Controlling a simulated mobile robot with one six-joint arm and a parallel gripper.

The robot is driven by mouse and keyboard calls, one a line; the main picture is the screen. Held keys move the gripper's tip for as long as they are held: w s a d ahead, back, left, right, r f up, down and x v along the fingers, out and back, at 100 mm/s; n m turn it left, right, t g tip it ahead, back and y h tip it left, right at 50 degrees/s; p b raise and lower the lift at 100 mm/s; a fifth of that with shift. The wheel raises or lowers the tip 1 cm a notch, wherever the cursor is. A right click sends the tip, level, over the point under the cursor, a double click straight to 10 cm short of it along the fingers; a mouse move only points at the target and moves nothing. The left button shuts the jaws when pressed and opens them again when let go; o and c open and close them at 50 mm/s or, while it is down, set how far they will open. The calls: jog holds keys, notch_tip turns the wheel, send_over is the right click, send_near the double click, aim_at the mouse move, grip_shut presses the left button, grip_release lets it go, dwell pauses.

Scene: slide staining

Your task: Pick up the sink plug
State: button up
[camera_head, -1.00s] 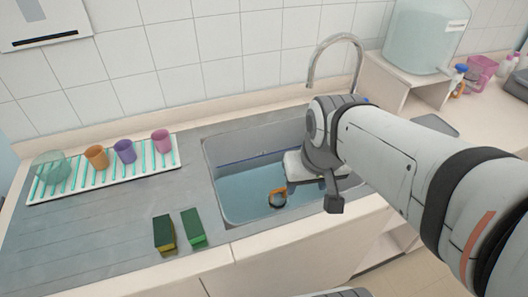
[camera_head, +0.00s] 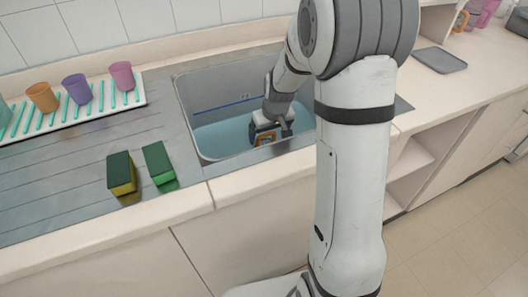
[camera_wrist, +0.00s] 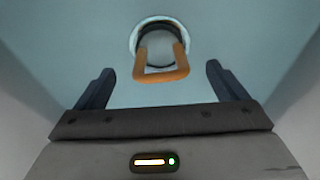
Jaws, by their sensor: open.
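The sink plug (camera_wrist: 161,72) has an orange loop handle and a dark round body. In the wrist view it sits in or over a pale ring in the blue sink floor, ahead of my gripper (camera_wrist: 160,85) and centred between its two dark fingers. The fingers are wide apart, with nothing held. Whether a finger touches the plug I cannot tell.
A white rack (camera_head: 25,133) with several cups stands farther left. The sink walls rise close around my gripper. A grey tray (camera_head: 440,60) lies on the right counter.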

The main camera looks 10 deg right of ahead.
jog(key=x, duration=0.3)
jog(key=b+x, duration=0.1)
jog(key=x, duration=0.3)
jog(key=shift+w, duration=0.25)
jog(key=shift+r, duration=0.1)
jog(key=shift+c, duration=0.3)
jog(key=c, duration=1.1)
